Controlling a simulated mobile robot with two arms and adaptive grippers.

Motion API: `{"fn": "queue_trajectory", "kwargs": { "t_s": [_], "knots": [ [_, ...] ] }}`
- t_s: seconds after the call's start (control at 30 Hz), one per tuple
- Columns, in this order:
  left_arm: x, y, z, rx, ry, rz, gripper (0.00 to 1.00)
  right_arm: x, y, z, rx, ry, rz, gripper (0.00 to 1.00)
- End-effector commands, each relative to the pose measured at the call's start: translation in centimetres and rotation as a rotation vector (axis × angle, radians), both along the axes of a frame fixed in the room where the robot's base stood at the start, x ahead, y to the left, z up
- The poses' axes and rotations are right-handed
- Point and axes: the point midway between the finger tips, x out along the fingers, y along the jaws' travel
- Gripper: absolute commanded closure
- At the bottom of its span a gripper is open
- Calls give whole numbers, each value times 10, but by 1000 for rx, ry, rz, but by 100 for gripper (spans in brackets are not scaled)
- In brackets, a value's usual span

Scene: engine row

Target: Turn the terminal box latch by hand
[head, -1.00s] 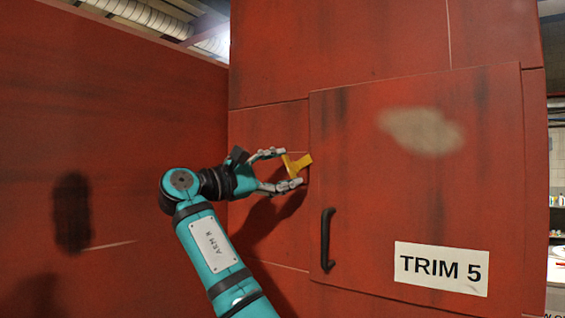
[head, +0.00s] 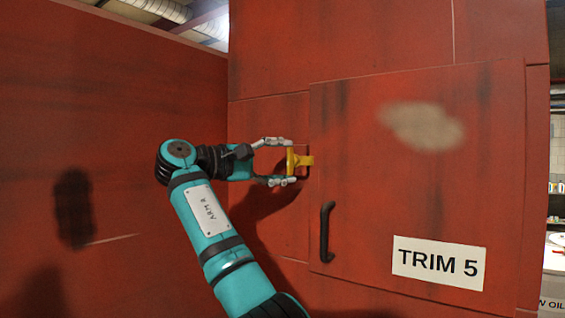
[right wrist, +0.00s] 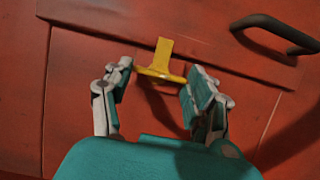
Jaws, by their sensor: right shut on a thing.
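The yellow terminal box latch (head: 302,160) sits at the left edge of the red door marked TRIM 5 (head: 420,190). Its tab points right, across the seam and onto the door edge. My right gripper (head: 286,161) is shut on the latch, with one finger above it and one below. In the right wrist view the latch (right wrist: 160,57) is T-shaped, its wide part between the two fingers (right wrist: 157,82) and its tab reaching over the door edge. My left gripper is not in view.
A black door handle (head: 326,232) stands out below and right of the latch; it also shows in the right wrist view (right wrist: 278,35). A red wall (head: 110,130) runs along the left, close to my right arm. Shelves show at the far right.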

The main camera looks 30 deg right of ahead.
Motion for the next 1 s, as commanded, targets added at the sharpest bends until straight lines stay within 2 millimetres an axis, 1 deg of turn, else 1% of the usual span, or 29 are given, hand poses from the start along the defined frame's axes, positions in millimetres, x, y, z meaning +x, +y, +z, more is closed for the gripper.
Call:
{"fn": "queue_trajectory", "kwargs": {
  "t_s": [0.03,0.27,0.3,0.5,0.8,0.87,0.97,1.0],
  "knots": [
    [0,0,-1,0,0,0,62,1,2,-6,11,6,-3,75],
    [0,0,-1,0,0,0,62,1,2,-7,12,7,-3,75],
    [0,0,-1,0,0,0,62,1,2,-7,12,8,-3,42],
    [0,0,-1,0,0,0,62,1,1,-5,10,6,-3,17],
    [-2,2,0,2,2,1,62,0,3,-2,7,3,-3,17],
    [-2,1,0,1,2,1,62,0,7,-2,6,3,-2,17],
    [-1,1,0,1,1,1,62,0,21,-2,5,5,0,17],
    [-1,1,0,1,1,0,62,0,29,-2,5,5,0,17]
  ]
}}
